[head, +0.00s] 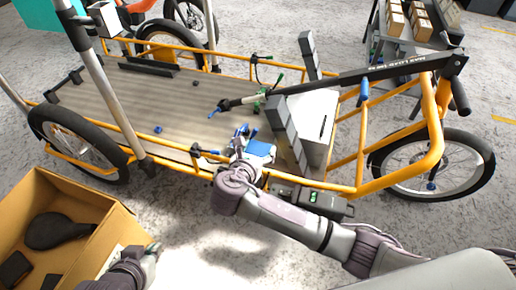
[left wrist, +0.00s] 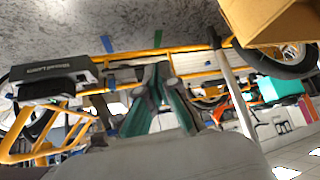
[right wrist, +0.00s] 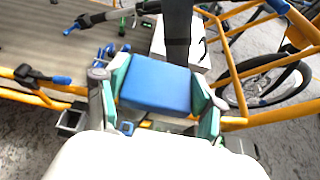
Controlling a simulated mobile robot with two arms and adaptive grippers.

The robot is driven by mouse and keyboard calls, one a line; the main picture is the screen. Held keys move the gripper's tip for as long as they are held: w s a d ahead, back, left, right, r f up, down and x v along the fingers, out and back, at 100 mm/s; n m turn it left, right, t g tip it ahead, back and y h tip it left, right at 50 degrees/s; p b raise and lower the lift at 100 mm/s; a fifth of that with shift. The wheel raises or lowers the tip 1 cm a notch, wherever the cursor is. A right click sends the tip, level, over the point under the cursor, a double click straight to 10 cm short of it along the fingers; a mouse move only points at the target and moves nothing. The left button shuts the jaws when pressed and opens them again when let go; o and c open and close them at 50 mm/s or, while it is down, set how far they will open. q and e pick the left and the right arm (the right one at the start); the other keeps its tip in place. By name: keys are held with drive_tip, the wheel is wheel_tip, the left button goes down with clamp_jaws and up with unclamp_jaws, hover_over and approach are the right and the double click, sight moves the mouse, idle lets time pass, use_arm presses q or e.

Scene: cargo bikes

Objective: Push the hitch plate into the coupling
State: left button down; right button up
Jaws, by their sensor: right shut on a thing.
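A flat blue plate, which looks like the hitch plate (head: 262,148), is at the near side rail of the orange cargo bike. My right gripper (head: 250,150) is shut on it. In the right wrist view the blue plate (right wrist: 157,88) sits between the two teal-padded fingers, its broad face towards the camera. I cannot make out the coupling for certain; the gripper and plate hide what lies directly behind them. My left gripper (head: 152,250) is low at the left, beside a cardboard box and away from the plate. In the left wrist view its fingertips (left wrist: 156,68) look together and empty.
The cardboard box (head: 105,215) holds dark items at lower left. A white box (head: 318,112) and a dark upright post (head: 285,120) stand just beyond the plate. A grey unit (head: 325,203) hangs below the rail. The wooden cargo deck (head: 130,100) is mostly clear.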

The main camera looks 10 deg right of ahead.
sight(258, 149)
drive_tip(key=shift+r+p, duration=0.25)
drive_tip(key=shift+p, duration=0.05)
drive_tip(key=shift+r+p, duration=0.2)
drive_tip(key=shift+p, duration=0.1)
drive_tip(key=shift+r+p, duration=0.35)
drive_tip(key=shift+p, duration=0.1)
drive_tip(key=shift+r+p, duration=0.65)
drive_tip(key=shift+p, duration=0.35)
use_arm(q)
drive_tip(key=s+a+f+g+y, duration=0.1)
drive_tip(key=s+a+f+g, duration=0.1)
drive_tip(key=s, duration=0.4)
drive_tip(key=shift+s+f+g, duration=0.15)
drive_tip(key=shift+f+g, duration=0.5)
drive_tip(key=shift+g, duration=0.55)
use_arm(e)
drive_tip(key=shift+r, duration=0.1)
